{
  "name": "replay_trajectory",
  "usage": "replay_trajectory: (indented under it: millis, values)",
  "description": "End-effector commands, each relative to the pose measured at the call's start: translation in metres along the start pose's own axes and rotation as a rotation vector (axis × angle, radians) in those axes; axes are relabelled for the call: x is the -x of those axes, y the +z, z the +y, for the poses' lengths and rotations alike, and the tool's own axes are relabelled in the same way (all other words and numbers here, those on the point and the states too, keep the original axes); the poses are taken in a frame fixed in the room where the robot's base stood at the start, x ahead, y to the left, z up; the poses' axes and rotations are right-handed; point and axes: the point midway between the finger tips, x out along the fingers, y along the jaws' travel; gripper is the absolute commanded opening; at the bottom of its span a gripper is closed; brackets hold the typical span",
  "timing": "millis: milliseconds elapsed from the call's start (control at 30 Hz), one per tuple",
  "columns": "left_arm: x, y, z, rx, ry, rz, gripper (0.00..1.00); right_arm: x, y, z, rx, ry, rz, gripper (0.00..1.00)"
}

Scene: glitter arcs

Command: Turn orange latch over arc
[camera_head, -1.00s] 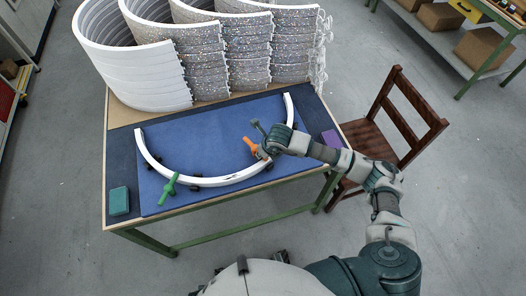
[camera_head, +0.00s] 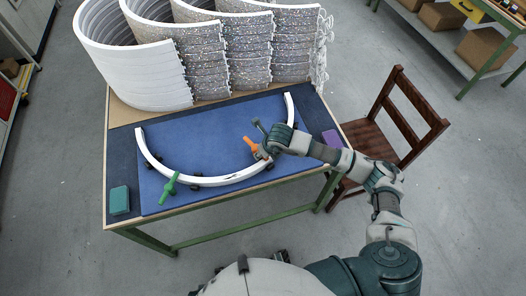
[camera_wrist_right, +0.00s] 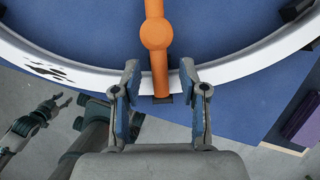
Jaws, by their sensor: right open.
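The orange latch (camera_head: 251,144) is at the right part of the white arc (camera_head: 216,181) on the blue mat. In the wrist view the orange latch (camera_wrist_right: 156,40) runs from the top edge down across the white arc (camera_wrist_right: 230,68). I cannot tell whether it rests on the arc or stands above it. My right gripper (camera_head: 264,143) is at the latch. In the wrist view its two fingers (camera_wrist_right: 159,80) are apart, one on each side of the latch's lower end, with gaps. My left gripper (camera_wrist_right: 58,102) shows small at the wrist view's left, away from the arc; its jaw state is unclear.
A green latch (camera_head: 170,188) crosses the arc at the left. A teal block (camera_head: 119,200) and a purple block (camera_head: 331,138) lie near the table's sides. Several glittery curved pieces (camera_head: 215,60) stand at the back. A wooden chair (camera_head: 385,130) is close on the right.

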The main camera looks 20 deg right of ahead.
Motion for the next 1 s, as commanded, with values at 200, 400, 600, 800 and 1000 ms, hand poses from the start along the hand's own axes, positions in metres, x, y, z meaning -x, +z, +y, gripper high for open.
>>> replay_trajectory:
  millis: [200,400,600,800,1000]
  values:
    - [0.000,0.001,0.000,-0.001,0.000,0.000,0.42,0.040,0.001,-0.001,0.000,-0.001,-0.005,0.43]
    - [0.000,0.001,0.000,-0.002,-0.001,0.000,0.42,0.084,0.001,-0.002,0.000,-0.002,-0.005,0.43]
    - [0.000,0.001,0.000,-0.002,-0.001,0.000,0.42,0.109,0.001,-0.002,-0.002,-0.001,-0.003,0.43]
    - [0.000,0.001,0.000,-0.003,-0.001,0.001,0.42,0.115,0.001,-0.002,-0.002,-0.001,-0.001,0.43]
    - [0.000,0.001,0.000,-0.003,0.000,0.000,0.42,0.114,0.001,-0.002,-0.002,-0.001,-0.001,0.43]
